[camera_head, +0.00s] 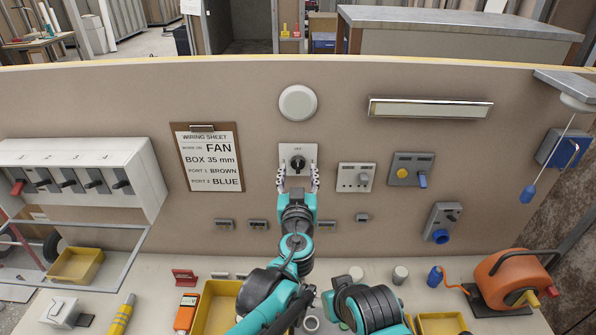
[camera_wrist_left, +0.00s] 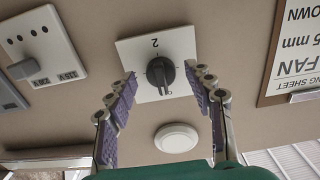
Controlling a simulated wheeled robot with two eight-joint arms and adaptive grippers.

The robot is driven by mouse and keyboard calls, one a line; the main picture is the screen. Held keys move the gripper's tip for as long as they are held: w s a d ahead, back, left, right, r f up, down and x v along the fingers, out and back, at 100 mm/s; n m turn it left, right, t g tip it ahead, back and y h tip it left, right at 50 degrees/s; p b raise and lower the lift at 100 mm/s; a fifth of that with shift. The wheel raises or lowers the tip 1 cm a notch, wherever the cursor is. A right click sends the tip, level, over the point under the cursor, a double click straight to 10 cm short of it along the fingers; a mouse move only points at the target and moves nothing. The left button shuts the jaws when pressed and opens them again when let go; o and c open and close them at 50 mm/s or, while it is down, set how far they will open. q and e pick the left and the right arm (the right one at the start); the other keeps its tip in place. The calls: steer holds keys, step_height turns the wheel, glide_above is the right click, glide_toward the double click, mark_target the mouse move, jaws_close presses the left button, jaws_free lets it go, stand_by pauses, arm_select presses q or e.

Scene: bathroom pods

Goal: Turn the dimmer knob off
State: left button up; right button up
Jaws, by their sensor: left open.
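A black knob (camera_head: 298,163) sits on a square white plate (camera_head: 285,152) on the upright panel, with an OFF mark at the plate's top. In the left wrist view the knob (camera_wrist_left: 160,73) shows upside down, with a "2" on the far side of its plate (camera_wrist_left: 183,46). My left gripper (camera_head: 298,180) is open. Its fingertips (camera_wrist_left: 163,86) stand on either side of the knob, with space between them and it. I cannot tell whether they touch the plate. My right gripper is not in view.
A wiring sheet (camera_head: 210,160) hangs left of the plate. Bins, tools and an orange reel (camera_head: 512,280) stand on the bench below.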

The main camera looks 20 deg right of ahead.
arm_select(q)
steer(key=v, duration=1.1)
steer(key=a+f+n+g+y+b, duration=0.2)
steer(key=a+f+y, duration=0.3)
steer(key=a, duration=0.7)
steer(key=a+f+n+g+y+b, duration=0.1)
steer(key=a+f+g+y+b, duration=0.15)
steer(key=a+f, duration=0.7)
steer(key=s+a+f+g+h+b, duration=0.1)
steer(key=s+a+f+g+b, duration=0.1)
steer(key=s+a+f, duration=0.3)
steer(key=s+a+f+g+h+b, duration=0.1)
steer(key=s+a+f+g, duration=0.3)
steer(key=s, duration=0.5)
steer(key=shift+a+f+b, duration=0.7)
steer(key=shift+a+f, duration=0.1)
steer(key=shift+s+h, duration=0.1)
steer(key=shift+h, duration=0.15)
